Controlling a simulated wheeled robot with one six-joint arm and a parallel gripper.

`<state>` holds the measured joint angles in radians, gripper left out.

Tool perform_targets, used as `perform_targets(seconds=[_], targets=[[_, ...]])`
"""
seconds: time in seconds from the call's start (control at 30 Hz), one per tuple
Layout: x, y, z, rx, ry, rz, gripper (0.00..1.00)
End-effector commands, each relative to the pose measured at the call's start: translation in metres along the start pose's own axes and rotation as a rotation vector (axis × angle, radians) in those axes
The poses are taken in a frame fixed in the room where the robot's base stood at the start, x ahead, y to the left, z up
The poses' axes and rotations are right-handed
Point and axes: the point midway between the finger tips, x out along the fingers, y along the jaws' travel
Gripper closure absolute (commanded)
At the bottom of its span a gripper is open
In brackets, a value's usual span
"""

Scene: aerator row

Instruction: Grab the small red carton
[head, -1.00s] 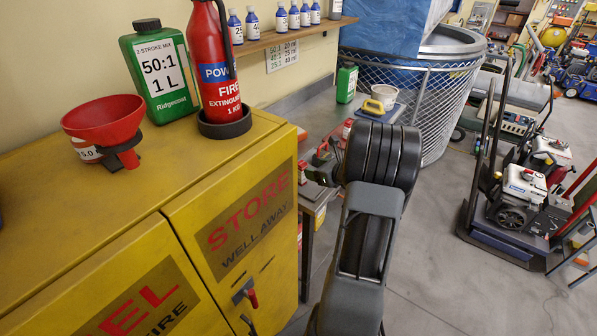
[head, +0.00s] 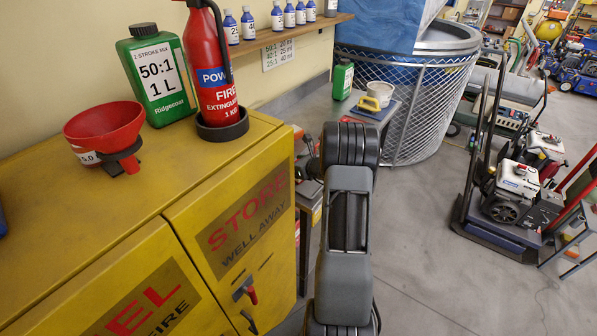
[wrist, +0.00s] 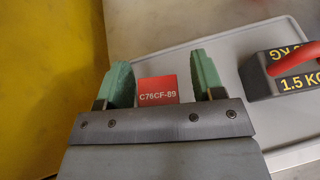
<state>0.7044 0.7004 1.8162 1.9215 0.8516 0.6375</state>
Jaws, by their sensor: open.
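The small red carton (wrist: 158,90) shows in the wrist view, with "C76CF-89" in white on its face. It sits between the two green fingers of my gripper (wrist: 164,82), with a gap on each side, wider on the right. My gripper is open. The carton's near part is hidden behind the gripper body, and I cannot tell how far it lies beyond the fingertips. In the head view my arm covers much of this area, and I cannot make out the carton there.
A grey surface (wrist: 215,50) lies under the fingers. A dark weight marked "1.5 KG" (wrist: 290,75) with a red handle stands to the right. A yellow surface (wrist: 45,60) fills the left. In the head view a yellow cabinet (head: 130,200) stands left of my arm.

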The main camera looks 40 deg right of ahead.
Motion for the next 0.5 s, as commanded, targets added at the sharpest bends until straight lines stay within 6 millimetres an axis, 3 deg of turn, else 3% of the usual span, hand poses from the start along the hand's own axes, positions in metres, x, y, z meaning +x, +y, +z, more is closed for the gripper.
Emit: perform_targets(seconds=[0.2,0.5], targets=[[0.0002,-0.0002,-0.0001,0.0,0.0,0.0,0.4],[0.0,-0.0002,-0.0001,0.0,0.0,0.0,0.69]])
